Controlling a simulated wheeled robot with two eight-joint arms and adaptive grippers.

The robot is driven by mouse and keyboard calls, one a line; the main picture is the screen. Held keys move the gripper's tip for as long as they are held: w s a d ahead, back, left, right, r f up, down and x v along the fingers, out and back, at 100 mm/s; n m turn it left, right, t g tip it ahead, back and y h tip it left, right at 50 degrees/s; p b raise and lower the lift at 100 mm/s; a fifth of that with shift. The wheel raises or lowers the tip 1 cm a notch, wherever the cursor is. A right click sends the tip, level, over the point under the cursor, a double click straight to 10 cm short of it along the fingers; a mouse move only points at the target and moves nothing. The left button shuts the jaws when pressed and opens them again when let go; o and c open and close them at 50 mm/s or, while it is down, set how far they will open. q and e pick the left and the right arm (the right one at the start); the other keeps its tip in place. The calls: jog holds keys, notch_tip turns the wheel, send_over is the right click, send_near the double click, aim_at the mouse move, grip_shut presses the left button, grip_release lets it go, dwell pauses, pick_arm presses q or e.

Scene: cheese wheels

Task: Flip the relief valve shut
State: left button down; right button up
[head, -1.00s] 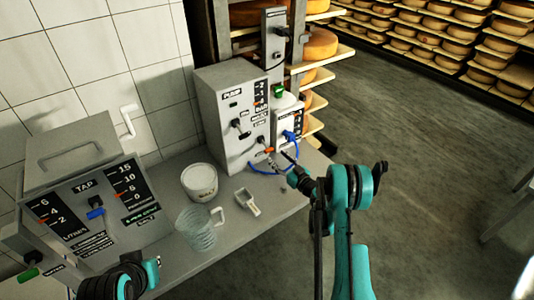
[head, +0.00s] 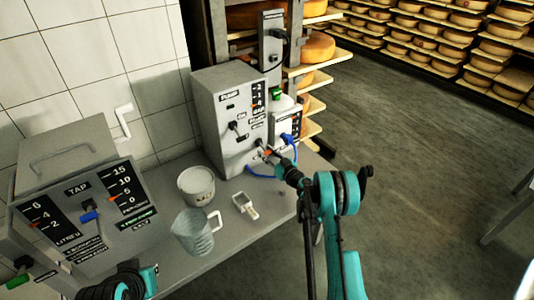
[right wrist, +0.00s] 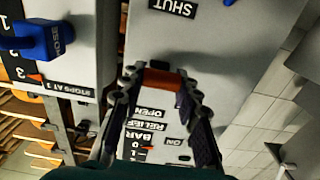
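The relief valve's orange-ended lever (head: 267,152) sits low on the front of the grey pump box (head: 221,120). My right gripper (head: 280,161) is at it. In the right wrist view, which is upside down, the lever's orange part (right wrist: 165,80) lies between the tips of my right gripper (right wrist: 162,84). The two ridged fingers stand apart, with RELIEF, OPEN and BAR lettering seen between them. The SHUT label (right wrist: 172,7) is beyond the tips. I cannot tell whether the fingers press on the lever. Only part of my left arm shows at the bottom left; its fingers are out of view.
A smaller box with a blue lever (head: 287,138) and a blue hose (head: 262,174) are close beside my right gripper. A white tub (head: 196,184), a clear jug (head: 190,240) and a scoop (head: 245,205) stand on the bench. The TAP box (head: 85,205) is at left.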

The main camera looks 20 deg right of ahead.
aim_at(266, 151)
jog(key=shift+w+f+t+y, duration=0.2)
jog(key=shift+f+t+y, duration=0.25)
jog(key=shift+t, duration=0.55)
jog(key=o, duration=1.2)
jog(key=shift+f, duration=0.1)
jog(key=shift+c, duration=0.2)
notch_tip(266, 151, up, 10)
